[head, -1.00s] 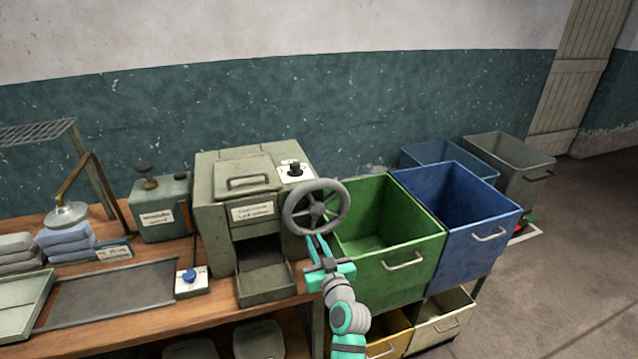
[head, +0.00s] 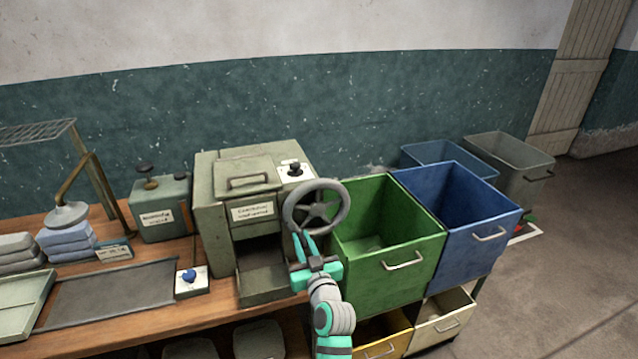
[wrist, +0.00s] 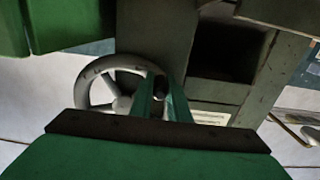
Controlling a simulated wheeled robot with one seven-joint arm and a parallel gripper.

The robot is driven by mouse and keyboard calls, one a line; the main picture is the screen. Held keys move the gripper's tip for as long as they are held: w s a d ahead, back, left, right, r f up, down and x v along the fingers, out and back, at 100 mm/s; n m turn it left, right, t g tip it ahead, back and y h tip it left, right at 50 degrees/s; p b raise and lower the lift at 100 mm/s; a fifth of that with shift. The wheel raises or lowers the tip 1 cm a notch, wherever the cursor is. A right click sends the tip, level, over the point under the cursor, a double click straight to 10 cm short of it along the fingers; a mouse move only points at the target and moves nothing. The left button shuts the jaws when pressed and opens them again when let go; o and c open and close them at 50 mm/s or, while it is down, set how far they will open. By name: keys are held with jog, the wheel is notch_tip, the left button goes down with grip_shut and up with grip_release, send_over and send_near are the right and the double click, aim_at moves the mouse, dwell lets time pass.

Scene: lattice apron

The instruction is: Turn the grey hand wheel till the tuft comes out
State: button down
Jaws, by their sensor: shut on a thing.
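The grey hand wheel (head: 341,200) is mounted on the right side of the grey-green machine (head: 208,222). It also shows in the wrist view (wrist: 90,88). My gripper (head: 300,240) is at the wheel's lower left rim. In the wrist view my gripper's green fingers (wrist: 160,98) are shut on the wheel's rim. The machine's open lower tray (head: 265,283) looks empty, with no tuft visible in it. The inside of the opening above the tray is dark.
A green bin (head: 400,262) stands close to the right of the wheel, with a blue bin (head: 480,240) beyond it. A small box with a blue knob (head: 190,276) sits left of the tray. The wall is behind the machine.

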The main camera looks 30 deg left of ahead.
aim_at(288, 208)
jog(key=shift+s+a+r, duration=0.4)
jog(key=shift+r, duration=0.3)
jog(key=shift+s+a+r, duration=0.35)
jog(key=shift+s+r, duration=0.05)
jog(key=shift+r, duration=0.25)
jog(key=r, duration=0.3)
jog(key=shift+s+a, duration=0.3)
jog(key=shift+s, duration=0.1)
jog(key=shift+r, duration=0.25)
jog(key=shift+w+d+r, duration=0.1)
jog(key=shift+r, duration=1.8)
jog(key=shift+w+d, duration=0.1)
